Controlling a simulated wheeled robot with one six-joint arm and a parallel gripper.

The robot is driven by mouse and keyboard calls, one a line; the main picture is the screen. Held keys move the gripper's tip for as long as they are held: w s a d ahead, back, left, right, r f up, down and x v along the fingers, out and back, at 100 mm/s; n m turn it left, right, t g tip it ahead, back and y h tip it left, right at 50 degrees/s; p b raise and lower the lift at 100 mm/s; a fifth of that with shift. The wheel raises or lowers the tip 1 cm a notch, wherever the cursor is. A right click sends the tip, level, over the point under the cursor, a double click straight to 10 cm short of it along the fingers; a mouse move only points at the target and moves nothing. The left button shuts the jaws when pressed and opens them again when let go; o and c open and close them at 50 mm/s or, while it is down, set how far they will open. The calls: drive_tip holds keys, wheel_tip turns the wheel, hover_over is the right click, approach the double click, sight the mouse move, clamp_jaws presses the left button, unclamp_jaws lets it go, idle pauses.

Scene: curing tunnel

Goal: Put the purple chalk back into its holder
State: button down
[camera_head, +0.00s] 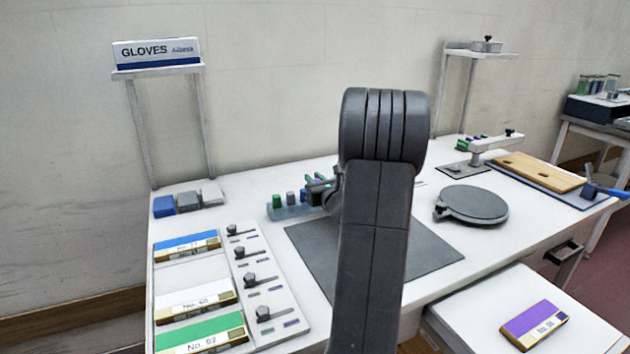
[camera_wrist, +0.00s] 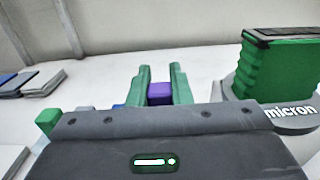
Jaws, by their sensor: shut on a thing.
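My gripper (camera_head: 319,182) is partly hidden behind my arm in the head view, at the back of the white table. In the wrist view its green fingers (camera_wrist: 157,90) are shut on the purple chalk (camera_wrist: 160,93), whose end shows between them. The pale blue-grey holder (camera_head: 290,213) stands just left of and below my gripper, with a green chalk (camera_head: 277,201) and a grey one in it. The holder's right part is hidden by my gripper and arm. I cannot tell whether the purple chalk touches the holder.
A dark mat (camera_head: 425,245) lies under my arm. A round grey plate (camera_head: 471,204) stands to the right, and a wooden board (camera_head: 540,172) beyond it. Blue and grey blocks (camera_head: 188,200), a panel with knobs (camera_head: 262,285) and labelled boxes fill the left side. A gloves shelf (camera_head: 158,70) rises behind.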

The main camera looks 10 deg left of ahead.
drive_tip(key=shift+f, duration=0.2)
drive_tip(key=c, duration=1.2)
unclamp_jaws()
drive_tip(key=shift+c, duration=0.2)
wheel_tip(320, 180, up, 7)
drive_tip(key=p, duration=0.4)
drive_tip(key=shift+f, duration=0.1)
wheel_tip(320, 180, down, 7)
drive_tip(key=b, duration=0.4)
